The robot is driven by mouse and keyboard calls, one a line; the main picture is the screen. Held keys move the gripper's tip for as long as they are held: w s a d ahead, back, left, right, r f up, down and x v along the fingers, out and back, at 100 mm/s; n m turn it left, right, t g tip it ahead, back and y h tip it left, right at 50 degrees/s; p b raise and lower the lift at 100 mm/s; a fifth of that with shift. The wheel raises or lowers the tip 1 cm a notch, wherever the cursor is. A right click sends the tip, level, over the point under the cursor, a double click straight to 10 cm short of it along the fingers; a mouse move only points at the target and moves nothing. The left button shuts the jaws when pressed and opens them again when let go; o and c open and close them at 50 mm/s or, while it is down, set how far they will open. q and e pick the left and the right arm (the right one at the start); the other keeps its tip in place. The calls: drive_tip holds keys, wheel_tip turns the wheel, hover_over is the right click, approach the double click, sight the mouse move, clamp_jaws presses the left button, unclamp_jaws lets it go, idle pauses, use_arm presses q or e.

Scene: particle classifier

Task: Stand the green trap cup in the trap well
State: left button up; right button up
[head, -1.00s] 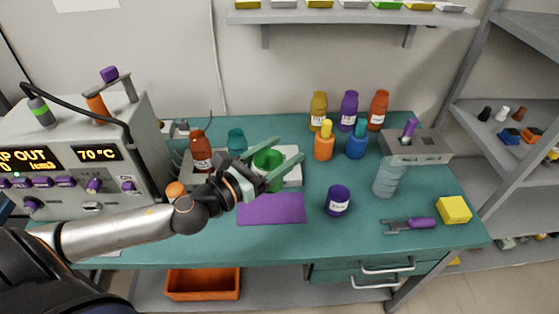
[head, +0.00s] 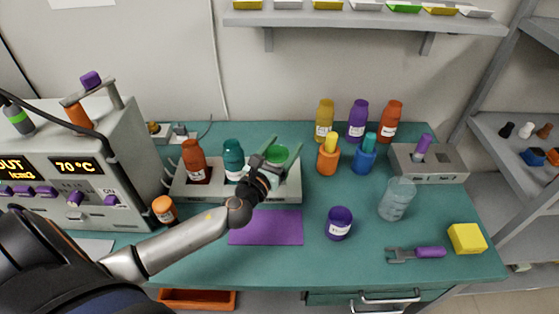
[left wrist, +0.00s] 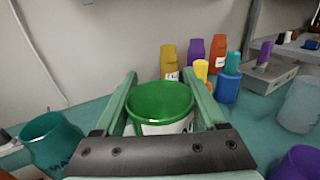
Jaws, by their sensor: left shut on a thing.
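The green trap cup (head: 277,155) is between the fingers of my left gripper (head: 284,149), which is shut on it. In the left wrist view the cup (left wrist: 160,100) shows its open round mouth, upright or nearly so, with a white patch below the rim. The cup is over the right end of a long grey rack (head: 208,193). The trap well is hidden behind the cup and gripper, so I cannot tell whether the cup's base is in it or above it. My right gripper is not in view.
The rack also holds an orange-brown bottle (head: 195,162) and a teal vessel (head: 233,160) close left of my gripper. A purple mat (head: 265,228) lies in front. A purple jar (head: 339,223), a clear cup (head: 397,199) and several coloured bottles stand to the right.

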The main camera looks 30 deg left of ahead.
use_arm(q)
drive_tip(key=shift+w+a+f+b, duration=0.7)
drive_tip(key=shift+f+b, duration=0.3)
drive_tip(key=shift+f, duration=0.55)
drive_tip(key=shift+w+a+f+b, duration=0.55)
drive_tip(key=shift+w+f+b, duration=0.3)
drive_tip(key=shift+f, duration=0.7)
drive_tip(key=shift+w+a+f+b, duration=0.65)
drive_tip(key=shift+f+b, duration=0.45)
drive_tip(key=shift+f, duration=0.45)
drive_tip(key=shift+f, duration=0.1)
drive_tip(key=shift+f+b, duration=0.15)
drive_tip(key=shift+b, duration=0.15)
drive_tip(key=o, duration=1.4)
drive_tip(key=shift+c, duration=0.2)
